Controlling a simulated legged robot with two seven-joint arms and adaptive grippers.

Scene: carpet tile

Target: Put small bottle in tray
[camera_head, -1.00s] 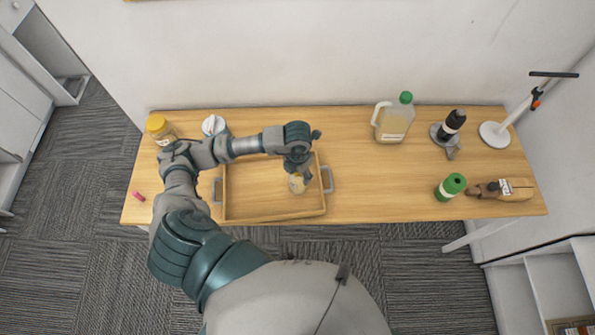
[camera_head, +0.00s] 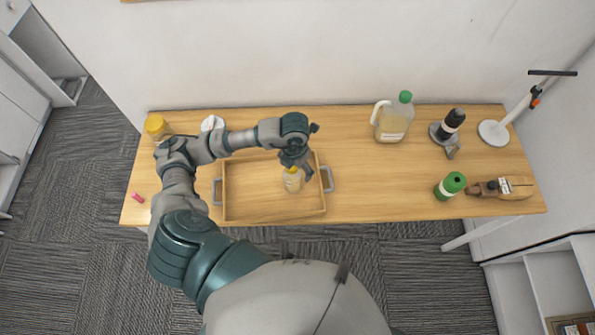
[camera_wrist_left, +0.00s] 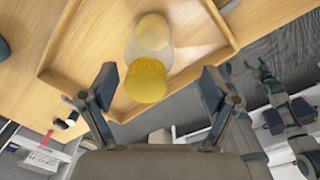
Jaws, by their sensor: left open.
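The small bottle (camera_head: 292,181), pale with a yellow cap, stands inside the wooden tray (camera_head: 245,215), near its right side. In the left wrist view the bottle (camera_wrist_left: 150,50) and its yellow cap lie between and just beyond the fingers, inside the tray's rim (camera_wrist_left: 75,80). My left gripper (camera_head: 298,168) is over the tray at the bottle's upper end. In the wrist view its two fingers (camera_wrist_left: 160,88) are spread wide, with gaps to the cap on both sides. My right gripper is not in view.
A yellow-lidded jar (camera_head: 157,127) and a white item (camera_head: 212,123) stand at the back left, near my left arm. A pink object (camera_head: 138,197) lies at the left edge.

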